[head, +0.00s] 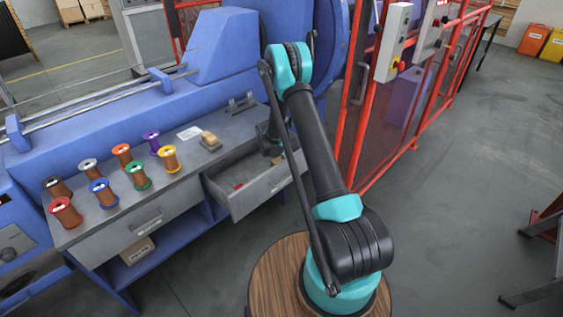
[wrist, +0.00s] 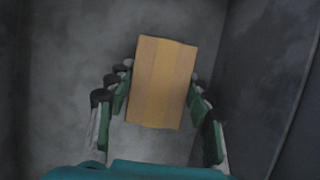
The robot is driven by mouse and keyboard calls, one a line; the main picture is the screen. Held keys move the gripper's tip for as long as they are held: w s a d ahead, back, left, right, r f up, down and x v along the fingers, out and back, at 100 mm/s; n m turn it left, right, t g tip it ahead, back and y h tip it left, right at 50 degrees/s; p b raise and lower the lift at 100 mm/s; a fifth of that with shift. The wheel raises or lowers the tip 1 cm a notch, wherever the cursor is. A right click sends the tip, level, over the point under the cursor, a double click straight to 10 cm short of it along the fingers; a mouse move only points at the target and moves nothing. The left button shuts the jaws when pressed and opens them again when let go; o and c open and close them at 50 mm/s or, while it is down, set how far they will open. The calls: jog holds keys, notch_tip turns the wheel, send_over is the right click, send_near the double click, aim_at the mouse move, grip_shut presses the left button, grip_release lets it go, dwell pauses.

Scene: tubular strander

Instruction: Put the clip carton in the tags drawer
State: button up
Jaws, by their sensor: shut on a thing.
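The clip carton (wrist: 163,82), a plain tan box, is between the fingers of my gripper (wrist: 158,105) in the wrist view. The fingers are shut on its two sides. Grey surfaces lie beyond it. In the head view, my gripper (head: 272,148) is at the right end of the bench, over the back right part of an open grey drawer (head: 262,192). A small tan patch of the carton (head: 277,160) shows there; my arm hides much of the rest. Small red items (head: 238,185) lie in the drawer. I cannot tell whether the carton touches its floor.
Several coloured wire spools (head: 122,153) stand on the bench top (head: 185,178). A closed drawer (head: 146,222) is at the left. Red fence posts (head: 350,130) stand just right of the bench.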

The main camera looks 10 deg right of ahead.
jog(key=shift+f, duration=0.15)
jog(key=o, duration=1.4)
